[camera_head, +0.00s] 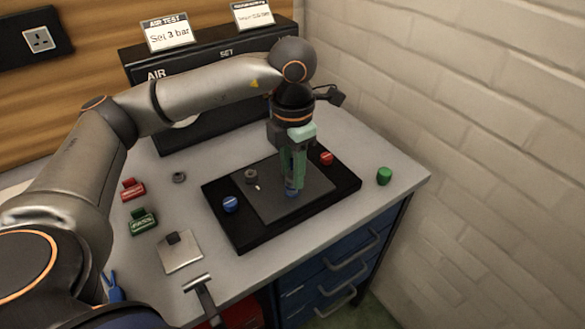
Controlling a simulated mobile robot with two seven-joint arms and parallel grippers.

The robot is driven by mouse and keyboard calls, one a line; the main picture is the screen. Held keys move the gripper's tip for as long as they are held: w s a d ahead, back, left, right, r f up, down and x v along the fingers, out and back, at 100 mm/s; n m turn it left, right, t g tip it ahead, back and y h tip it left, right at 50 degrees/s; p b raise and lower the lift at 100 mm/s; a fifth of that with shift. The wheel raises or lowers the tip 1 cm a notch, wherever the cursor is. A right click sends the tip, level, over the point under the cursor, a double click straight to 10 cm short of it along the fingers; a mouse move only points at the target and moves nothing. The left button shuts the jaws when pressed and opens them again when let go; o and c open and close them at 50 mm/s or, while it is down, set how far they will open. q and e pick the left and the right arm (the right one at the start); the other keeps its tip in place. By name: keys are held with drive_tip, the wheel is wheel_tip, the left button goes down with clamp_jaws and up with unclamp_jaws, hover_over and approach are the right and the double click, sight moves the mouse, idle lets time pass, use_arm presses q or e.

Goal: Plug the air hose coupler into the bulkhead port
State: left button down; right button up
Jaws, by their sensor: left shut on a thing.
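My left gripper (292,186) points straight down over the dark grey panel (265,205) on the black base (242,238). It is shut on a small blue piece (291,192), mostly hidden between the fingers. I cannot tell whether this piece is the hose coupler, or whether it touches the panel. A round grey fitting (251,175) stands on the panel to the left of the gripper. I cannot tell for certain which part is the bulkhead port. My right gripper is not in view.
A blue knob (230,204) and a red knob (327,158) are on the base. A green cylinder (384,176) stands right. Red (132,189) and green (143,221) blocks, a ring (179,177) and a metal plate (187,258) lie left. A black AIR unit (146,99) stands behind.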

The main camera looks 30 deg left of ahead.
use_arm(q)
drive_tip(key=shift+f, duration=0.1)
idle(0.7)
drive_tip(key=shift+c, duration=2.3)
unclamp_jaws()
wheel_tip(320, 180, up, 13)
drive_tip(key=p, duration=0.1)
drive_tip(key=shift+f, duration=0.2)
drive_tip(key=shift+s, duration=0.1)
